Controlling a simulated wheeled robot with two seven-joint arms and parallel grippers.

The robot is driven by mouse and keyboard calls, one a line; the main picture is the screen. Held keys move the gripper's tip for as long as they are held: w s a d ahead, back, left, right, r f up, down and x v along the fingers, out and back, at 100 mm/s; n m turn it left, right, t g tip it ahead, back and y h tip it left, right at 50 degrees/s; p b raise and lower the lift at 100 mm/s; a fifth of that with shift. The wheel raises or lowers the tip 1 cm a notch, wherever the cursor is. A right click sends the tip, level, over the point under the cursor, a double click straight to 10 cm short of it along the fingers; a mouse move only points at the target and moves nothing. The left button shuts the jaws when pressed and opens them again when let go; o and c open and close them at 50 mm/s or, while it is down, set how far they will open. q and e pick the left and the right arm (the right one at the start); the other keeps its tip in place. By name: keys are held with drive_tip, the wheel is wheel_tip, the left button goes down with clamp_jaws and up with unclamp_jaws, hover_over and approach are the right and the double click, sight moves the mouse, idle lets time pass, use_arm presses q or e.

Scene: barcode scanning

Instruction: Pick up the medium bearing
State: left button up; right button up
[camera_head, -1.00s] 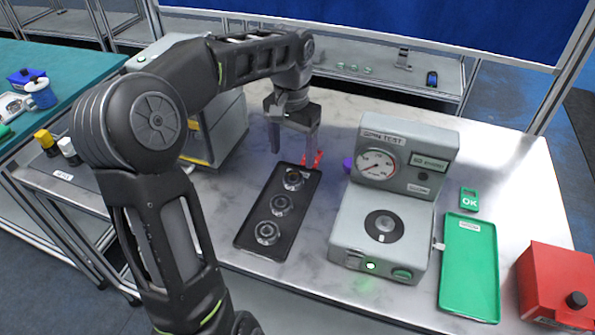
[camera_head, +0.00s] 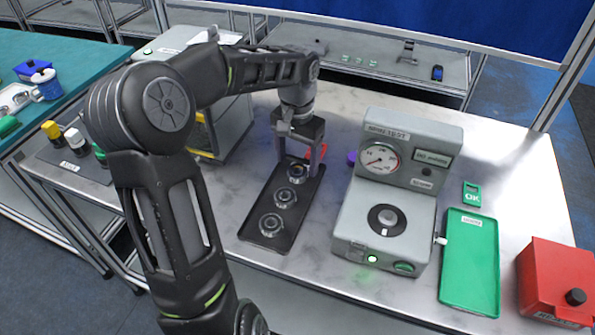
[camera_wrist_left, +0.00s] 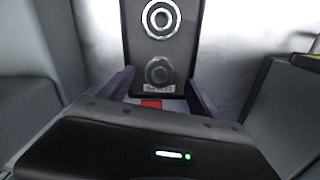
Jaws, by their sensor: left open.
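A black tray (camera_head: 254,221) holds three ring-shaped metal bearings in a row. The far bearing (camera_head: 297,173) is at the tray's back end, the middle bearing (camera_head: 285,197) is in the centre, and the near bearing (camera_head: 271,224) is at the front. I cannot tell for sure by size which is the medium one. My left gripper (camera_head: 298,162) is open and points down, its fingers on either side of the far bearing. The left wrist view shows this bearing (camera_wrist_left: 158,70) between the fingers, with the middle bearing (camera_wrist_left: 161,18) beyond. My right gripper is not in view.
A grey tester with a dial (camera_head: 380,160) stands right of the tray. A green tray (camera_head: 470,262), a green OK tag (camera_head: 472,194) and a red box (camera_head: 556,283) are farther right. A red item (camera_head: 322,151) lies behind the black tray. A grey box (camera_head: 232,128) stands to its left.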

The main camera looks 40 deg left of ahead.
use_arm(q)
drive_tip(key=shift+f, duration=1.45)
clamp_jaws()
drive_tip(key=shift+r, duration=0.1)
wheel_tip(320, 180, up, 10)
drive_tip(key=shift+b, duration=0.45)
idle(0.6)
